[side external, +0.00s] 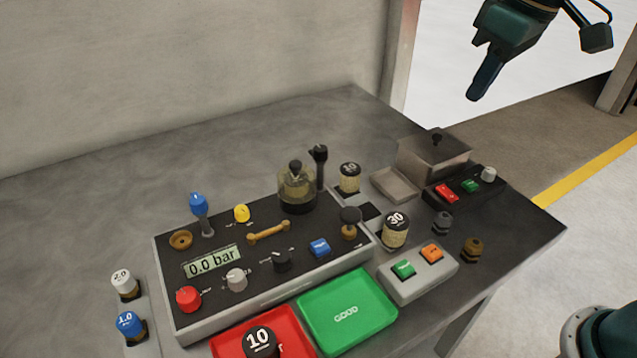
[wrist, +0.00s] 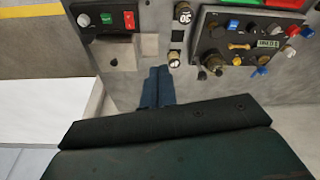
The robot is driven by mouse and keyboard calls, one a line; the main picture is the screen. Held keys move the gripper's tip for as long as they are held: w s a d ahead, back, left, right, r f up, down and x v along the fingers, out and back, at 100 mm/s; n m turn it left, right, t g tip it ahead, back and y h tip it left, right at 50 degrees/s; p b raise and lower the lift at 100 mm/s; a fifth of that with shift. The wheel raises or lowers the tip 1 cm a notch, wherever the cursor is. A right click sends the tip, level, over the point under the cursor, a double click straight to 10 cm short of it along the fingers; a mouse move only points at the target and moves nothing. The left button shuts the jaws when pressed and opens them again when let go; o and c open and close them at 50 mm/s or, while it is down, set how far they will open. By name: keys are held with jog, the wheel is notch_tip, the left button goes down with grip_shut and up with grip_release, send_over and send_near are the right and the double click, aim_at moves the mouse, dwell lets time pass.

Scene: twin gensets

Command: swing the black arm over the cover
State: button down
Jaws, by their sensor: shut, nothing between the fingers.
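The cover (side external: 297,188) is a clear, yellowish dome with a dark knob on top, seated on a dark base at the back right of the control panel. The black arm (side external: 319,168) stands upright just behind and right of the cover, not across it. In the wrist view the cover (wrist: 214,58) and the black arm (wrist: 203,74) appear small at the panel's near edge. My gripper (side external: 476,92) is shut and empty, high above the table's right end and well apart from both. It also shows in the wrist view (wrist: 160,70).
The panel (side external: 165,262) carries knobs, a blue lever (side external: 198,204) and a display. A lidded box (side external: 432,155), weights (side external: 395,230), a button box (side external: 418,282) and green (side external: 345,312) and red trays crowd the table. The back left of the table (side external: 90,205) is clear.

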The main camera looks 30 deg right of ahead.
jog(key=w+a+f+n+g, duration=0.2)
jog(key=w+a, duration=0.5)
jog(key=w, duration=0.2)
jog(key=n+g, duration=0.1)
send_near(317, 152)
jog(key=shift+s+d+f+h, duration=0.15)
jog(key=shift+s+d+f, duration=0.1)
jog(key=shift+s, duration=0.25)
jog(key=shift+s+d+f+h, duration=0.15)
jog(key=shift+s+f, duration=0.1)
jog(key=shift+s, duration=0.2)
notch_tip(317, 152, down, 7)
jog(key=shift+w, duration=0.2)
dwell(0.8)
jog(key=shift+w+d, duration=0.25)
jog(key=shift+d, duration=0.35)
jog(key=shift+w+d+r, duration=0.1)
jog(key=shift+w+d, duration=0.1)
jog(key=shift+w, duration=0.1)
dwell(0.7)
